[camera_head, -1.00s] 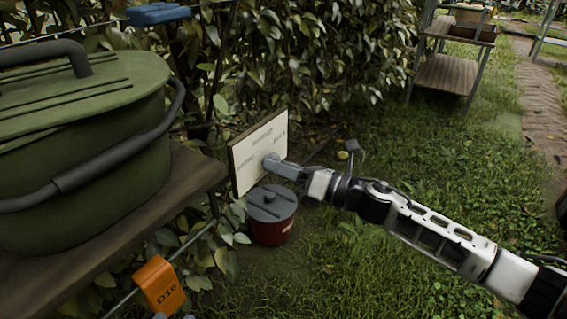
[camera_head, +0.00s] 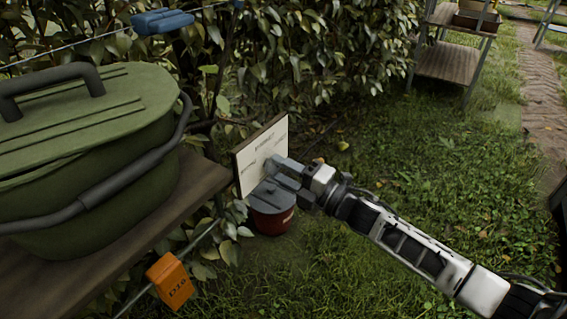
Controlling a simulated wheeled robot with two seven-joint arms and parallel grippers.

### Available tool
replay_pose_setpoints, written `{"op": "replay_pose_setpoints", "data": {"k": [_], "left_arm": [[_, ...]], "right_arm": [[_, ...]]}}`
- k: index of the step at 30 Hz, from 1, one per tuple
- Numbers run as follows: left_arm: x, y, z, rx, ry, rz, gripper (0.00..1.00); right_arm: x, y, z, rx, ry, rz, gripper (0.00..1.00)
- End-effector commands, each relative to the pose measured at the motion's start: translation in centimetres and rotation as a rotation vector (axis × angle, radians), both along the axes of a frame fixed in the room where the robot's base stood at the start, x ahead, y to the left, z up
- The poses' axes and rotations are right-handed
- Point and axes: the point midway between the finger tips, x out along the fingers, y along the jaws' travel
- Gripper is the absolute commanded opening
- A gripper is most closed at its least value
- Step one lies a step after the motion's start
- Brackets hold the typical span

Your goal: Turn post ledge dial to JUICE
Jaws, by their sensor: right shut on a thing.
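The dial board (camera_head: 250,176) is a pale panel with a dark frame, standing upright by the hedge. Small lettering runs across its face, too blurred to read with certainty. My right gripper (camera_head: 276,168) is shut at the front of the board, on the dial. The fingers cover the dial, so its pointer and setting cannot be seen. My right arm reaches in from the lower right. My left gripper is not in view.
A red pot with a grey lid (camera_head: 272,219) stands close below the gripper. A green lidded bin (camera_head: 90,150) sits on a wooden shelf (camera_head: 130,240) at left. Grass at right is open.

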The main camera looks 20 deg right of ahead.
Motion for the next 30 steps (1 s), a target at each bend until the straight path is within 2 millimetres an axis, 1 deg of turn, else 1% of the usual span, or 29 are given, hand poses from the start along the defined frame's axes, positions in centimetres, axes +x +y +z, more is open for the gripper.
{"op": "replay_pose_setpoints", "data": {"k": [1,3,5,8,9,12,18,24,30], "left_arm": [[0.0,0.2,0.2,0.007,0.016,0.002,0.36],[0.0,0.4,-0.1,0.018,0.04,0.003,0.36],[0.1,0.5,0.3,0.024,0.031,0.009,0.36],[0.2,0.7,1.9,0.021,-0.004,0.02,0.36],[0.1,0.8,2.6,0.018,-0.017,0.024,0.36],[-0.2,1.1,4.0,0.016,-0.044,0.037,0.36],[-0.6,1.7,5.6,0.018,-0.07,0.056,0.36],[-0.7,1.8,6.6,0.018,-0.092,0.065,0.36],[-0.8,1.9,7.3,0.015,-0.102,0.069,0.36]], "right_arm": [[0.0,0.0,0.3,0.037,0.03,-0.003,0.15],[0.0,0.0,0.4,0.09,0.071,-0.002,0.15],[0.0,0.0,0.3,0.134,0.105,-0.002,0.15],[0.0,0.0,0.4,0.205,0.161,-0.002,0.15],[0.0,0.0,0.3,0.232,0.182,-0.002,0.15],[-0.1,0.0,0.3,0.296,0.231,-0.002,0.15],[-0.1,0.1,0.2,0.397,0.311,-0.002,0.15],[-0.1,0.1,0.2,0.463,0.361,-0.002,0.15],[-0.1,0.1,0.1,0.491,0.384,-0.002,0.15]]}}
